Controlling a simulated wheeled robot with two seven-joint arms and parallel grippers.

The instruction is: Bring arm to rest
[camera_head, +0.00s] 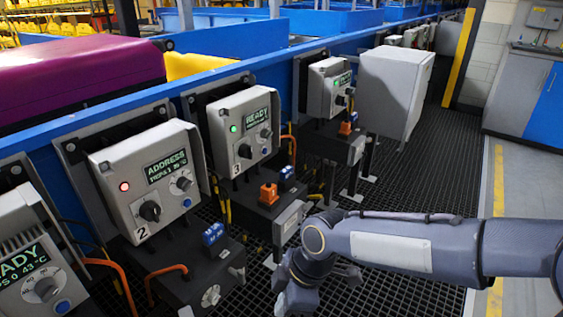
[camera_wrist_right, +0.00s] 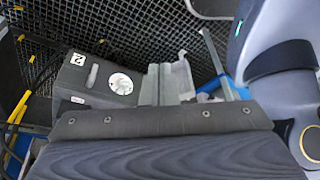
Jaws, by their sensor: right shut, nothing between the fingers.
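My right arm (camera_head: 420,243) reaches in from the right edge of the head view, with its wrist bent down. My right gripper (camera_head: 296,296) hangs over the dark grating, to the right of the lower black box of station 2 (camera_head: 190,285). In the right wrist view the gripper's fingers (camera_wrist_right: 172,78) are together and hold nothing. My left gripper is not in view.
Control box 2 (camera_head: 148,182) shows a red light and "ADDRESS". Orange hoses and a blue conveyor frame (camera_head: 110,120) line the left. A grey cabinet (camera_head: 392,88) stands behind. Grating (camera_head: 430,180) is clear beyond my arm.

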